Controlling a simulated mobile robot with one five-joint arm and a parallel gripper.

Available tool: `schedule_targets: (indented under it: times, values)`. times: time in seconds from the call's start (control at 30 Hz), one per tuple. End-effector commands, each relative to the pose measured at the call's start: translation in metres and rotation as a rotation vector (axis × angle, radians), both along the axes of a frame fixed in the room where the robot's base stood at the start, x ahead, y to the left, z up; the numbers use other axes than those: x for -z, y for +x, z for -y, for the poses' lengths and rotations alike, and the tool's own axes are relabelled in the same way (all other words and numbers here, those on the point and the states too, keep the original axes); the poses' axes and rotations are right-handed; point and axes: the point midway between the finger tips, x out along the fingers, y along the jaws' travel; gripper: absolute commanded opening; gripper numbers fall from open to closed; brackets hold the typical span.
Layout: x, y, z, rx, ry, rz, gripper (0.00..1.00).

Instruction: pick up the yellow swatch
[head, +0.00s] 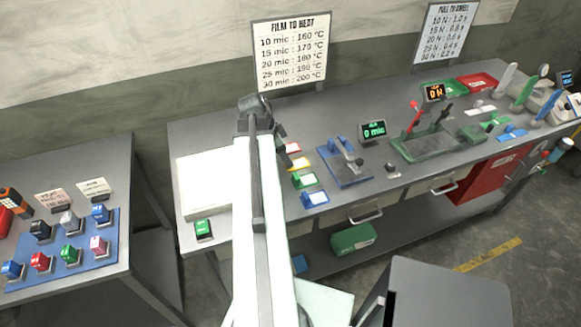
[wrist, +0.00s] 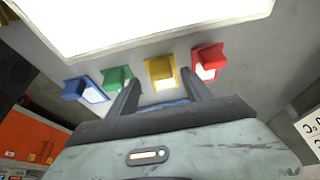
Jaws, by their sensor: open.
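The yellow swatch (wrist: 160,72) lies on the grey bench. In the wrist view it appears between the two fingertips of my gripper (wrist: 160,77), which is open and empty. I cannot tell how far the fingers are above it. The yellow swatch also shows in the head view (head: 300,163), just right of my arm.
In the wrist view a red swatch (wrist: 209,61) is close right of the yellow one, and green (wrist: 117,77) and blue (wrist: 85,90) swatches are to its left. A white panel (head: 203,182) and a blue-based device (head: 345,165) flank the row.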

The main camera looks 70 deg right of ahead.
Motion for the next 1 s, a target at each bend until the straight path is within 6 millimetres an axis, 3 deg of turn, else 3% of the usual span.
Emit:
schedule_targets:
  times: [0.03, 0.13, 0.4, 0.6, 0.87, 1.0]
  values:
    - [0.018, -0.001, 0.005, 0.001, 0.0, 0.0, 0.58]
    - [0.033, -0.005, 0.008, 0.0, 0.0, 0.0, 0.58]
    - [0.032, -0.007, 0.01, -0.002, 0.0, 0.0, 0.58]
    - [0.032, -0.007, 0.01, -0.002, 0.0, 0.0, 0.03]
    - [0.031, -0.007, 0.009, -0.004, -0.001, 0.0, 0.0]
    - [0.022, -0.007, 0.009, -0.004, -0.001, 0.0, 0.0]
